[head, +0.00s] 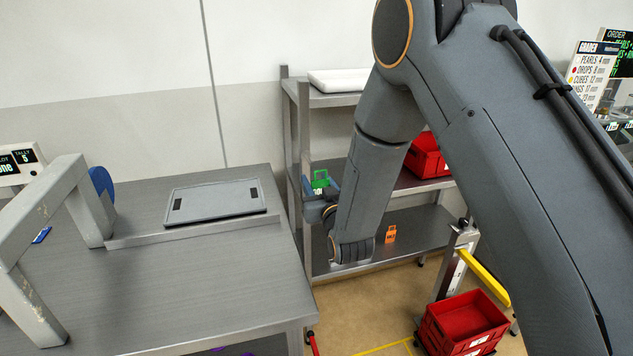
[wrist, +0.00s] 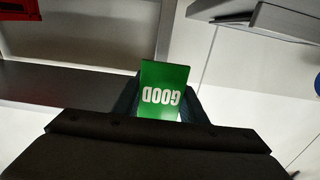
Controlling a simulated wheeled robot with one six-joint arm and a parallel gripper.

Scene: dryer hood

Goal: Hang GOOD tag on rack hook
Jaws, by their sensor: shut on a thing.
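The green GOOD tag (wrist: 165,88) is between my gripper's fingers (wrist: 161,103) in the wrist view, its lettering upside down there. In the head view the green tag (head: 320,180) shows at my gripper (head: 322,190), beside the left upright of the metal rack (head: 294,140). My gripper is shut on the tag. An orange tag (head: 390,234) is at the rack's lower shelf. I cannot make out the rack hook for the green tag; my arm hides part of the rack.
A steel table (head: 150,270) with a grey tray (head: 213,200) stands left of the rack. Red crates sit on the rack shelf (head: 427,155) and at the floor on the right (head: 465,322). A white board (head: 345,80) lies on the top shelf.

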